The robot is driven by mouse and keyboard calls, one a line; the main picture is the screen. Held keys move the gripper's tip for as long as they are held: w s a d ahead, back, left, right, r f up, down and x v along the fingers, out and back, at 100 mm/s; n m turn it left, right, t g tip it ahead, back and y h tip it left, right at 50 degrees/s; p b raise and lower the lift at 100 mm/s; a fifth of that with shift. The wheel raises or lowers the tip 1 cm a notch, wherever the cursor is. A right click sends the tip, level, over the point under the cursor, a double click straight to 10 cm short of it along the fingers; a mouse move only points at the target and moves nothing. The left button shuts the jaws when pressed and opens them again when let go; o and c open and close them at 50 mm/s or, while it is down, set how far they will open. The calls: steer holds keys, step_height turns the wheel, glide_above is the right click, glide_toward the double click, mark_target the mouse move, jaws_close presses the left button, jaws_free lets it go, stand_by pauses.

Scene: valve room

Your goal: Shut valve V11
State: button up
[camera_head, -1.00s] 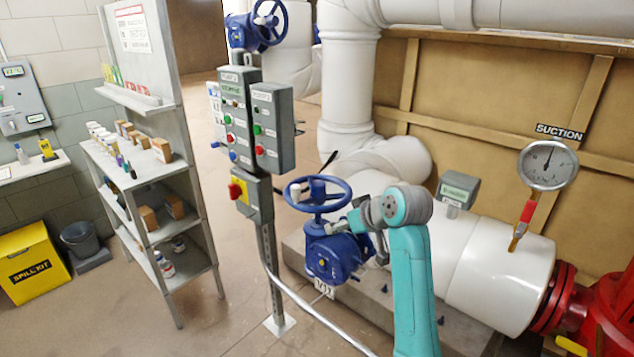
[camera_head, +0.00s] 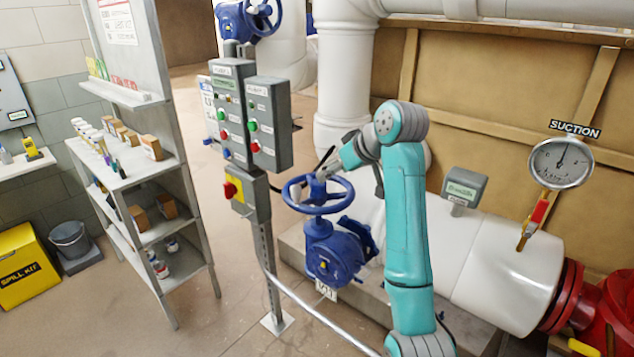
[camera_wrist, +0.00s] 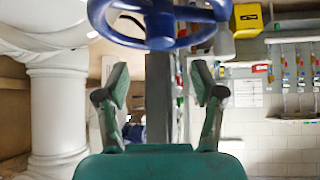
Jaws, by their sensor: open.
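The blue valve stands low on the white pipe, with its gearbox body (camera_head: 322,262) and a horizontal handwheel (camera_head: 318,210) on top. A small white tag (camera_head: 326,291) hangs below it; its lettering is too small to read surely. My gripper (camera_head: 326,170) is at the far upper side of the handwheel, beside its hub. In the wrist view my gripper (camera_wrist: 160,82) is open, with both fingers spread and nothing between them. The blue wheel rim (camera_wrist: 160,43) crosses the top of that view, beyond the fingertips. I cannot tell whether they touch.
Control boxes (camera_head: 268,124) on a grey post stand just left of the valve. A second blue valve (camera_head: 250,20) is behind them. A suction gauge (camera_head: 561,162) and small display (camera_head: 464,187) sit on the pipe at right. Shelves (camera_head: 125,175) stand at left.

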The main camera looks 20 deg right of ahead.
mark_target(319, 200)
steer(key=x, duration=0.9)
jaws_close()
